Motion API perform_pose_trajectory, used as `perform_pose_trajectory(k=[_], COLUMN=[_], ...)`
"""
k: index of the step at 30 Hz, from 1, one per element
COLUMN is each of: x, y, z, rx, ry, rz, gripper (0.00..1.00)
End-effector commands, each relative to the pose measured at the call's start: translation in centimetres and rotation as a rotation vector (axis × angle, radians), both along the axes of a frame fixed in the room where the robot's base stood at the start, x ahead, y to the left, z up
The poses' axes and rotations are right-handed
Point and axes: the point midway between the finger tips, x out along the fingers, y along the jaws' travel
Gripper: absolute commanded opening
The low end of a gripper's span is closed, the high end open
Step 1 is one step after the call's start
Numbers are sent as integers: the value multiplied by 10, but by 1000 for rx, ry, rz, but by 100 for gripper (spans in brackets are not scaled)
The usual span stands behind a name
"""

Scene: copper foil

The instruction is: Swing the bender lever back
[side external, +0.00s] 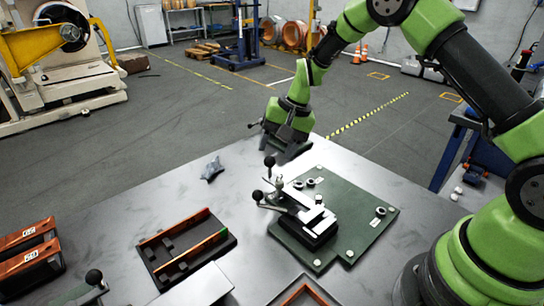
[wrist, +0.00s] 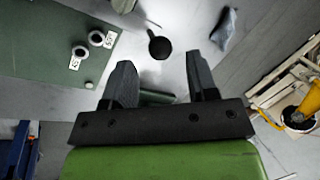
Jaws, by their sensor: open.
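The bender (side external: 312,220) stands on a dark green base plate (side external: 358,205) on the metal table. Its levers end in black ball knobs, one upper (side external: 269,161) and one lower at the left (side external: 257,195). My gripper (side external: 287,150) is above and behind the bender, close to the upper knob in the picture but apart from it. In the wrist view my gripper (wrist: 160,80) is open, with nothing between its fingers. A black knob (wrist: 159,46) shows just beyond the fingertips, and part of the green plate (wrist: 40,50) is at the left.
A crumpled grey cloth (side external: 212,168) lies on the table left of the bender. A dark tray with copper-coloured strips (side external: 185,245) is at the front left, and orange-topped boxes (side external: 28,250) stand at the far left. Small rings with number tags (wrist: 88,44) sit on the plate.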

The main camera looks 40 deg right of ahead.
Motion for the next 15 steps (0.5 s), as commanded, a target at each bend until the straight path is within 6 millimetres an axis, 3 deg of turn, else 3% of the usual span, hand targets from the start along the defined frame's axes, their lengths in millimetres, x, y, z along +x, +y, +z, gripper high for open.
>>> perform_pose_trajectory(k=[6, 15], x=[6, 8], y=[7, 9], z=[-27, -32], rx=[-1, -1], ry=[1, -1], rz=[2, 2], gripper=[53, 53])
